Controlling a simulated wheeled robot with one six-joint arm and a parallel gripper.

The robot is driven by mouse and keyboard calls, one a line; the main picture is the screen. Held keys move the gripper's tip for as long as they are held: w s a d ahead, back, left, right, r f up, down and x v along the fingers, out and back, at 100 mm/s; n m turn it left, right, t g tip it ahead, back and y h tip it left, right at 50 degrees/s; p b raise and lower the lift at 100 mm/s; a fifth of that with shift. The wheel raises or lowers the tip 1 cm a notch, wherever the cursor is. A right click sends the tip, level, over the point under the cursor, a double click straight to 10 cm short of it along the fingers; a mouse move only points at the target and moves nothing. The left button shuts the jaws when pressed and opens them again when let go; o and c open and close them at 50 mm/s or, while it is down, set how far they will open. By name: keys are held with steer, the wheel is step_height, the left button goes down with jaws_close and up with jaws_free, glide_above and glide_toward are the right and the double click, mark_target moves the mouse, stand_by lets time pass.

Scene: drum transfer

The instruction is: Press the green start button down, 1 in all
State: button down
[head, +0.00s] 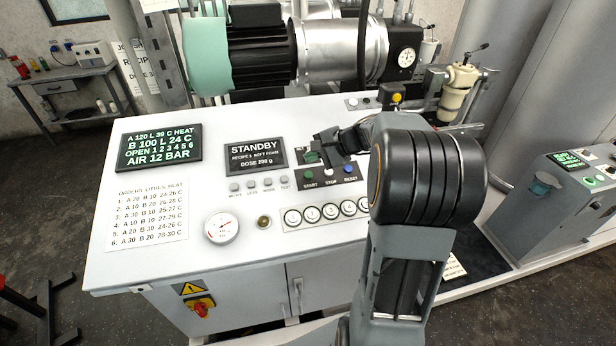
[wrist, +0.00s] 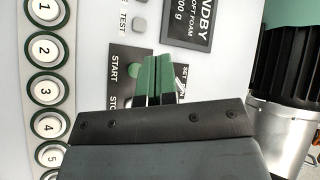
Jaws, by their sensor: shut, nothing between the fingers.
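The green start button (head: 309,175) sits on the console's small black button plate, above the word START. In the wrist view the start button (wrist: 136,62) shows as a small green disc beside its label, just left of the fingertips. My gripper (head: 328,159) is shut and empty, over the upper part of that plate. In the wrist view its green-padded fingers (wrist: 156,76) lie side by side, close to the button. I cannot tell whether they touch it. The STOP button is largely hidden by the fingers in the wrist view.
The console screen (head: 256,155) reads STANDBY. The blue reset button (head: 348,168) is right of start. A pressure gauge (head: 221,227) stands near the front edge.

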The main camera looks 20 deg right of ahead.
mark_target(308, 175)
steer(key=shift+w+d+f+b, duration=0.1)
steer(key=shift+w+f+b, duration=0.4)
steer(key=shift+f, duration=0.6)
steer(key=shift+w+d+f+b, duration=0.1)
steer(key=shift+w+f+b, duration=0.15)
steer(key=shift+f+b, duration=0.65)
steer(key=shift+w+f+b, duration=0.35)
steer(key=shift+f+b, duration=0.1)
steer(key=shift+f, duration=0.8)
steer(key=shift+f, duration=0.15)
steer(key=shift+w+f+b, duration=0.1)
steer(key=shift+f+b, duration=0.2)
steer(key=shift+b, duration=0.2)
steer(key=shift+w+f+b, duration=0.15)
steer(key=shift+f+b, duration=0.25)
steer(key=shift+r, duration=0.15)
stand_by(0.4)
steer(key=shift+s+r+p, duration=0.3)
steer(key=shift+r+p, duration=0.1)
steer(key=shift+r, duration=0.3)
steer(key=shift+r, duration=0.1)
